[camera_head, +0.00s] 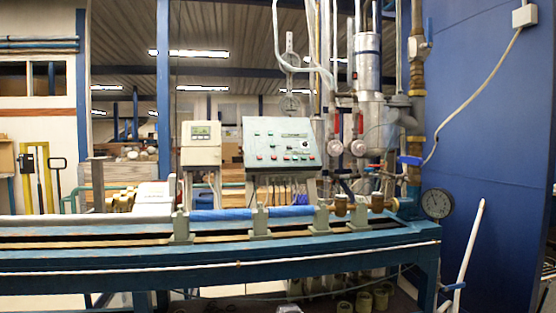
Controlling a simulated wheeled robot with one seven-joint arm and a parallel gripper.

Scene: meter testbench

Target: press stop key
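The control panel (281,143) is a grey-green sloped box above the bench, right of the middle of the head view. It carries rows of small red and green buttons and a white dial or label at its right. A red button (258,157) sits low at the left of the panel. The lettering is too small to read, so I cannot tell which button is the stop key. A cream meter box (201,143) with a small display stands left of the panel. My gripper is not in view.
The blue testbench (130,262) runs across the front, with a blue pipe (230,214) in grey clamps along it. Metal cylinders and valves (368,95) stand right of the panel. A round gauge (437,203) sits at the bench's right end. The space before the panel looks clear.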

